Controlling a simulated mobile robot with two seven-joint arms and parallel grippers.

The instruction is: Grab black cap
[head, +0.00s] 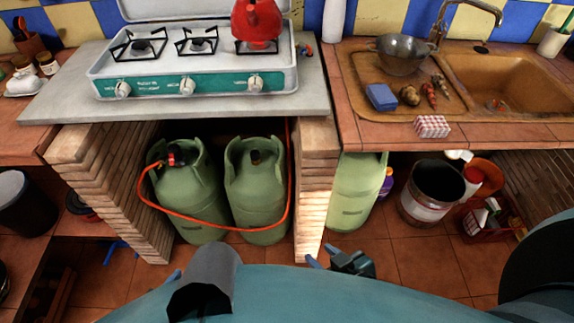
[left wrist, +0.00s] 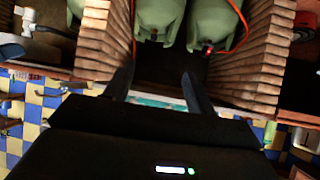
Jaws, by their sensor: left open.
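Two green gas cylinders stand in the brick bay under the stove. The right one (head: 257,195) has a small dark cap (head: 255,157) on its top, inside the collar. The left one (head: 187,200) has a black and red regulator (head: 175,157) with an orange hose. In the left wrist view the cylinders appear upside down, and the dark cap (left wrist: 153,36) shows small. My left gripper (left wrist: 156,76) is open and empty, its fingers pointing toward the bay, apart from the cylinders. My right gripper (head: 338,263) is low in the head view, in front of the right brick pillar; its jaw opening is unclear.
Brick pillars (head: 317,190) flank the bay, and the orange hose (head: 215,222) crosses its front. A stove (head: 190,85) with a red kettle (head: 257,22) is above. Another green cylinder (head: 355,190), a bucket (head: 432,195) and a red crate (head: 487,218) stand right.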

